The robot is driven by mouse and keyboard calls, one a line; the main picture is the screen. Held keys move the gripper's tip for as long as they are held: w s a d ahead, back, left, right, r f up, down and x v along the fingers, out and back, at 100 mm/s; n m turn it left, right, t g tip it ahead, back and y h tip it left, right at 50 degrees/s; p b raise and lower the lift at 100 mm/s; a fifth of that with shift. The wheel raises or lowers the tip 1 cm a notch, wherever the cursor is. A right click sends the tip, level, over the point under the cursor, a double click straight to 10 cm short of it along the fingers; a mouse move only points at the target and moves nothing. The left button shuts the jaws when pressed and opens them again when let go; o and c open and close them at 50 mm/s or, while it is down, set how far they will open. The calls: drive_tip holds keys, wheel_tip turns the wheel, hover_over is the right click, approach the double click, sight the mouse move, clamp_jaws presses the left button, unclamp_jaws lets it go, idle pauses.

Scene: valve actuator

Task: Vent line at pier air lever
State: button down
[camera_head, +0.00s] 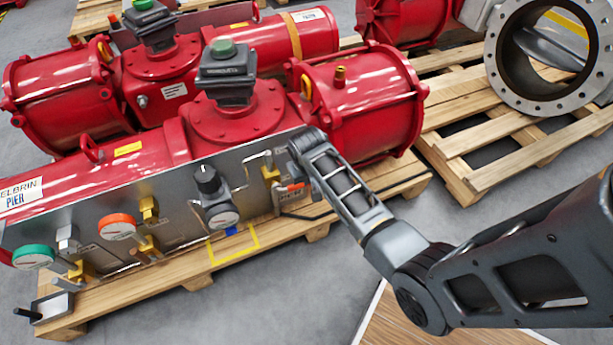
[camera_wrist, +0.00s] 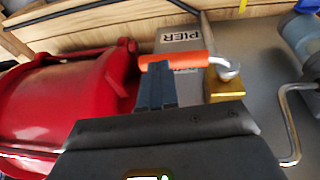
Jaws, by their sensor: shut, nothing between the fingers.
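The air lever has an orange handle (camera_wrist: 175,60) on a bent metal arm, attached to a brass valve (camera_wrist: 226,86) in the wrist view. A plate labelled PIER (camera_wrist: 181,37) sits right beside it. My gripper (camera_wrist: 155,75) is shut, with its fingertips at the handle; whether they touch it I cannot tell. In the head view the orange handle (camera_head: 292,187) shows just past the end of my arm, by the brass valve (camera_head: 270,173) on the grey panel (camera_head: 180,215). My fingertips are not clear there. The red actuator behind bears a PIER label (camera_head: 20,194).
Along the panel are a regulator with a gauge (camera_head: 222,216), an orange-rimmed gauge (camera_head: 117,226) and a green-rimmed gauge (camera_head: 34,256). A bent metal tube (camera_wrist: 291,125) runs near the valve. A red cylinder (camera_wrist: 70,105) is close beside my gripper. Open floor lies before the pallet (camera_head: 160,275).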

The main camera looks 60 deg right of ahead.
drive_tip(key=d+p+v, duration=0.1)
drive_tip(key=p+v, duration=0.4)
drive_tip(key=v, duration=0.8)
drive_tip(key=shift+s, duration=0.3)
drive_tip(key=shift+r, duration=0.1)
drive_tip(key=s+a+r+n+t+p, duration=0.5)
drive_tip(key=s+a+r+t, duration=0.25)
drive_tip(key=s+a, duration=0.55)
drive_tip(key=s+a+r+t+y+p, duration=0.1)
drive_tip(key=s+a+r, duration=0.3)
drive_tip(key=r, duration=0.8)
drive_tip(key=s+a+r+n+t+y+p, duration=0.1)
drive_tip(key=s+a+r+t, duration=0.3)
drive_tip(key=s+r, duration=0.4)
wheel_tip(320, 180, up, 5)
drive_tip(key=shift+s+a+f+n+t+y+p, duration=0.15)
drive_tip(key=shift+s+a+n+t+y+p, duration=0.2)
drive_tip(key=shift+a, duration=0.3)
drive_tip(key=shift+f, duration=0.15)
